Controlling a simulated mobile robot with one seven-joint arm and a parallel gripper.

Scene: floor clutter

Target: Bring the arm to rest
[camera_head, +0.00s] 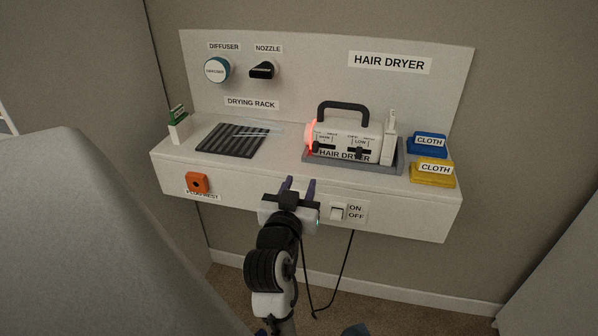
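My gripper (298,185) is in front of the shelf's front face. Its two purple fingers point up and away from the camera, with a clear gap between them and nothing held. My arm comes up from the bottom of the picture. A white hair dryer (374,146) with a black handle lies in a grey tray (398,166) on the shelf, above and to the right of my gripper. The dryer's left end glows red. A white ON/OFF switch (338,213) is on the front face, just right of my gripper; its setting is too small to tell.
The shelf (290,170) holds a drying rack (232,140), a green-topped white holder (179,125), and blue (427,151) and yellow (432,180) cloths. A diffuser (216,69) and nozzle (262,70) hang behind. An orange fitting (198,182) is front left. A grey surface (90,240) fills the left.

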